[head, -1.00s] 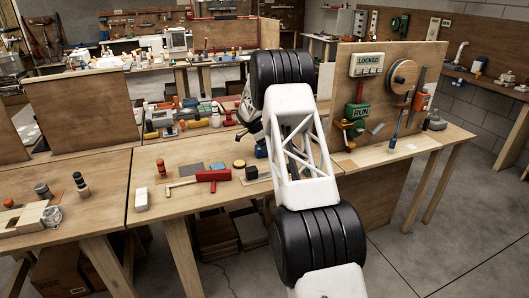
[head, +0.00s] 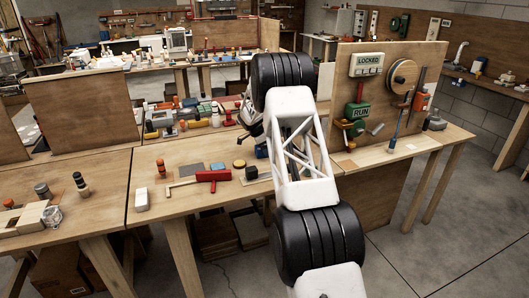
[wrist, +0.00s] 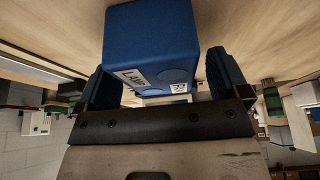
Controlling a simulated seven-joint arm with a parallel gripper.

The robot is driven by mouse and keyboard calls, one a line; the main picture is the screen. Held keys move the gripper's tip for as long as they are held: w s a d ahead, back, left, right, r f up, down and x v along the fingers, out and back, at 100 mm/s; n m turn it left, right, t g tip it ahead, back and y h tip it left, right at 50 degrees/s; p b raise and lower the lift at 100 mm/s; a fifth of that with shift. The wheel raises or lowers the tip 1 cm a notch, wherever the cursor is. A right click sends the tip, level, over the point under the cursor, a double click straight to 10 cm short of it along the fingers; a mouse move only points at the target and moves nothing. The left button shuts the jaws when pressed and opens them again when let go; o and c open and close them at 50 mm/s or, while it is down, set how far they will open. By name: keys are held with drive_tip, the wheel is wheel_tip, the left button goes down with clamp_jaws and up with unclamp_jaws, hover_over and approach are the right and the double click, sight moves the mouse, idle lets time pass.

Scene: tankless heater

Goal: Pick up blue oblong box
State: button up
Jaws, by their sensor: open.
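The blue oblong box (wrist: 152,42) fills the upper middle of the wrist view. It has a white "LAMP" label and a smaller white label on its near face. My gripper (wrist: 157,60) is open, with one dark blue finger to the left of the box and one to the right. The box stands between the fingers, with a narrow gap visible on each side. In the head view my arm hides most of the gripper area. A small blue patch (head: 261,151) shows left of the arm there; I cannot tell whether it is the box or a finger.
An upright wooden panel (head: 385,75) with a "LOCKED" sign and a green "RUN" switch stands to the right.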

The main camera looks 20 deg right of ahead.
drive_tip(key=shift+f, duration=0.25)
idle(0.4)
drive_tip(key=shift+c, duration=0.2)
drive_tip(key=c, duration=1.2)
drive_tip(key=shift+o, duration=0.2)
drive_tip(key=shift+r, duration=0.25)
wheel_tip(320, 180, up, 18)
idle(0.3)
